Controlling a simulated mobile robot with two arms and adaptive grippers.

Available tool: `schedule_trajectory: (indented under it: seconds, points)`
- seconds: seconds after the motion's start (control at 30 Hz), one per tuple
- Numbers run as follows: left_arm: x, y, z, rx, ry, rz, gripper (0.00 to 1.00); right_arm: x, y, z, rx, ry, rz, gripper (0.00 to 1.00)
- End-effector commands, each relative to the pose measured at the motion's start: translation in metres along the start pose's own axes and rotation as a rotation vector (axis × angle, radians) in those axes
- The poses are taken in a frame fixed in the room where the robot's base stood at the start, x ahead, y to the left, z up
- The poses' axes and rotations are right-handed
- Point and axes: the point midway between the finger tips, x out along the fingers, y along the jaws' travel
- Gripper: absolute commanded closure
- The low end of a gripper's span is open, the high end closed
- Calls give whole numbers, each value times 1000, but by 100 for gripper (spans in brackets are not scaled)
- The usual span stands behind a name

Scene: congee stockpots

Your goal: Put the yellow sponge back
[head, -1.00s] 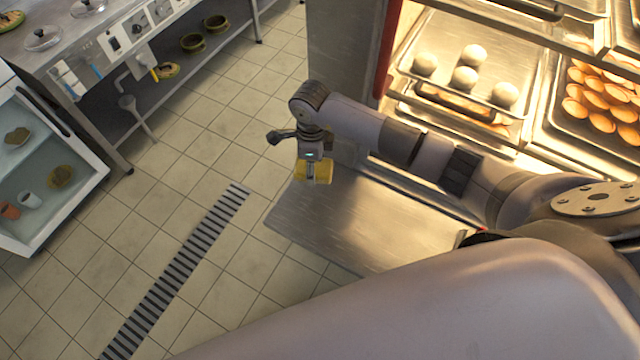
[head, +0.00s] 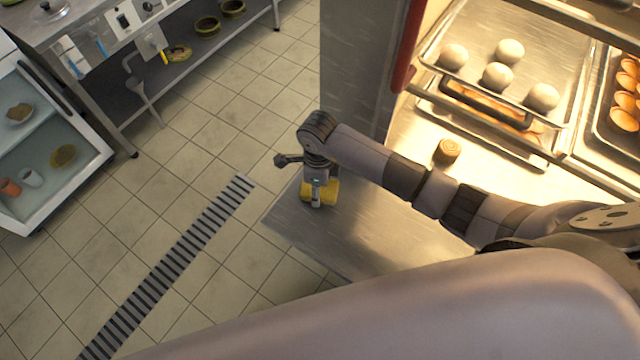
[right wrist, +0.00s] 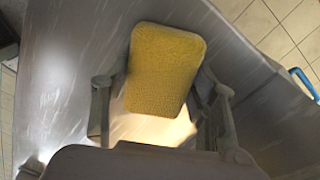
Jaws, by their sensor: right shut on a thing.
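The yellow sponge (head: 328,188) is held in my right gripper (head: 317,197), over the left end of the steel counter surface (head: 370,235) in the head view. In the right wrist view the sponge (right wrist: 165,68) sits between the two fingers of the right gripper (right wrist: 160,110), with the steel surface (right wrist: 60,90) behind it. I cannot tell whether the sponge touches the surface. My left gripper does not show in either view.
A lit cabinet with a tray of white balls (head: 497,76) and a tray of brown eggs (head: 625,100) stands at right. A small round brown thing (head: 447,151) sits near it. A glass-fronted cabinet (head: 50,165) and steel bench (head: 110,60) stand at left. Tiled floor with a drain grate (head: 170,265) lies between.

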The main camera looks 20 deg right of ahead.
Motion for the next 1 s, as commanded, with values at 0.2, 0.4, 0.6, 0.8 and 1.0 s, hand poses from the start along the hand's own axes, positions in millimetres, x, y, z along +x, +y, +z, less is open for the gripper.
schedule_trajectory:
  seconds: [0.2, 0.4, 0.6, 0.8, 1.0]
  points:
    - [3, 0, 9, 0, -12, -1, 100, 4, 0, 0, 0, -1, 0, 43]
    - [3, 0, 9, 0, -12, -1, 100, 4, 0, 0, 0, 0, 0, 30]
    - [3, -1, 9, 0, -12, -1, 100, 4, 0, 0, 0, 0, 0, 26]
    - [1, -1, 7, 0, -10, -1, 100, 1, 0, 0, 0, -1, 1, 26]
    - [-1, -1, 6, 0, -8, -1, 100, -24, -2, 1, -2, -4, -4, 26]
